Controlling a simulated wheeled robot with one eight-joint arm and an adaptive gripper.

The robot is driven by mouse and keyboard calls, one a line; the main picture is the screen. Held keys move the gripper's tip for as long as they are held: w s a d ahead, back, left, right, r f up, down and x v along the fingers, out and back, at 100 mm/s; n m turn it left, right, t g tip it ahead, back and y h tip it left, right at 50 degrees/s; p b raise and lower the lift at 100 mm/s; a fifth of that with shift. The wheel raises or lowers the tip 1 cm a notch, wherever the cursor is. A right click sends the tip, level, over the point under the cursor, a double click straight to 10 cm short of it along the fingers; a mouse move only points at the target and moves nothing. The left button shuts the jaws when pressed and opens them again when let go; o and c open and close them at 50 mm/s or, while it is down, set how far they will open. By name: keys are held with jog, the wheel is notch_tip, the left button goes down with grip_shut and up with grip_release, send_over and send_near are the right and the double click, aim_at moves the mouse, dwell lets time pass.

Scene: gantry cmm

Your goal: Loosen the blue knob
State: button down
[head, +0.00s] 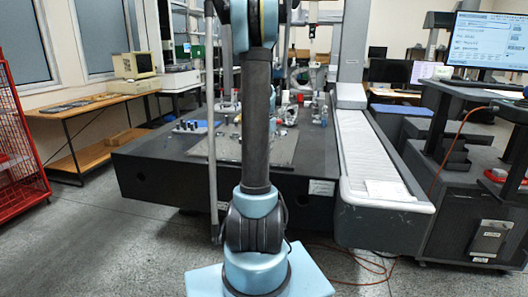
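No blue knob can be made out for certain. Small blue parts (190,126) lie on the dark machine table left of my arm. Another small blue spot (323,112) shows among the fixtures right of it. Both are too small to tell whether either is the knob. My arm stands upright in the middle of the head view and hides part of the table. My gripper cannot be made out.
A large dark measuring machine table (150,165) carries a metal plate (283,150) and several fixtures. A white ribbed cover (365,150) runs along its right side. A red wire rack (18,150) stands left, a monitor (485,40) right. An orange cable (375,268) lies on the floor.

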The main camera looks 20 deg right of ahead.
jog(key=shift+n, duration=1)
jog(key=c, duration=1.4)
grip_release()
notch_tip(320, 180, up, 12)
jog(key=shift+w+f, duration=0.1)
jog(key=shift+w, duration=0.05)
